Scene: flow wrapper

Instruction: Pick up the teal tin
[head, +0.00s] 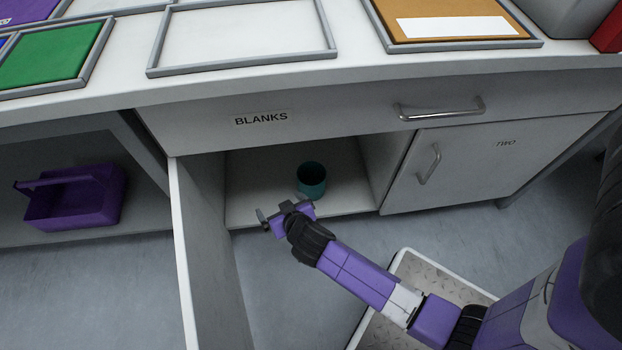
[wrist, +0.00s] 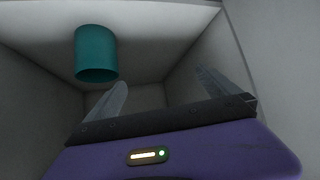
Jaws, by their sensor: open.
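The teal tin (head: 312,184) stands on the floor of the open cupboard compartment (head: 250,200) under the BLANKS drawer. In the head view its dark open top shows. The wrist view also shows the tin (wrist: 96,52), at the upper left, beyond the fingers and apart from them. My gripper (head: 281,213) is at the compartment's front opening, in front of the tin and to its left. In the wrist view the two fingers of my gripper (wrist: 160,92) are spread, with nothing between them.
The open cupboard door (head: 205,255) stands to the left of my gripper. A shut door marked TWO (head: 480,160) is on the right. The BLANKS drawer (head: 340,112) is shut above. A purple carrier (head: 75,200) sits on the left shelf. The compartment holds only the tin.

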